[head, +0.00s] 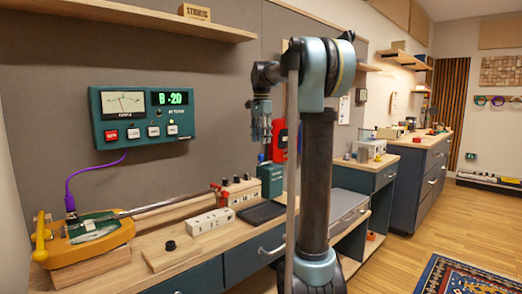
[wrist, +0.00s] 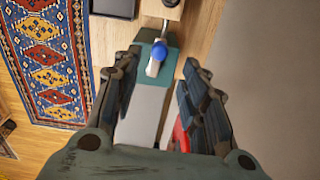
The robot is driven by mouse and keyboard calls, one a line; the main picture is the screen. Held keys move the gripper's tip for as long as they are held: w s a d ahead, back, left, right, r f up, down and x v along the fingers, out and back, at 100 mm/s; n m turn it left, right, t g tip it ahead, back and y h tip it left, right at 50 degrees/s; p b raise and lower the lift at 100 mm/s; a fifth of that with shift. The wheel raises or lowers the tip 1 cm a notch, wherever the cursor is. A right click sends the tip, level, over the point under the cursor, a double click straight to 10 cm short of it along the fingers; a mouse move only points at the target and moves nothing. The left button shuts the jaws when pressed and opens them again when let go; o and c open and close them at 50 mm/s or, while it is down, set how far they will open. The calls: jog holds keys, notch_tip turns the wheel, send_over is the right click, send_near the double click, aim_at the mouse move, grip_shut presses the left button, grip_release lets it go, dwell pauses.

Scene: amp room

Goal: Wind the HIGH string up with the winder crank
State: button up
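My gripper (head: 262,135) hangs pointing down above a teal box (head: 270,178) on the bench. In the wrist view my gripper (wrist: 150,85) is open, with nothing between its fingers. The teal box also shows there (wrist: 172,68), with a blue knob (wrist: 159,52) and a pale piece on it, apart from the fingers. This may be the winder crank; I cannot be sure. A yellow stringed instrument (head: 75,250) lies at the left, its neck running right toward a wooden block with pegs (head: 240,188). Which string is HIGH cannot be told. The wall tuner (head: 140,117) reads "B -20".
A purple cable (head: 95,167) runs from the tuner to the instrument. A pale labelled block (head: 208,221), a wooden board with a black knob (head: 172,254) and a dark tray (head: 262,212) lie along the bench front. A red object (head: 280,143) is behind my gripper.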

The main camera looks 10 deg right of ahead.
jog(key=shift+r, duration=2.3)
jog(key=s+d+f+n+t, duration=0.1)
jog(key=s+d+f+n, duration=0.15)
jog(key=s+f, duration=0.65)
jog(key=s+d+f+n, duration=0.1)
jog(key=s+f+n, duration=0.4)
jog(key=s, duration=0.6)
jog(key=s+f+n, duration=0.2)
jog(key=s+f, duration=0.6)
jog(key=f, duration=0.4)
jog(key=s+d+f+n+t, duration=0.1)
jog(key=s+f+n, duration=0.1)
jog(key=s+f, duration=0.7)
notch_tip(320, 180, down, 4)
jog(key=shift+s+r, duration=0.15)
jog(key=shift+r, duration=0.1)
jog(key=shift+w+f, duration=0.2)
jog(key=shift+w, duration=0.25)
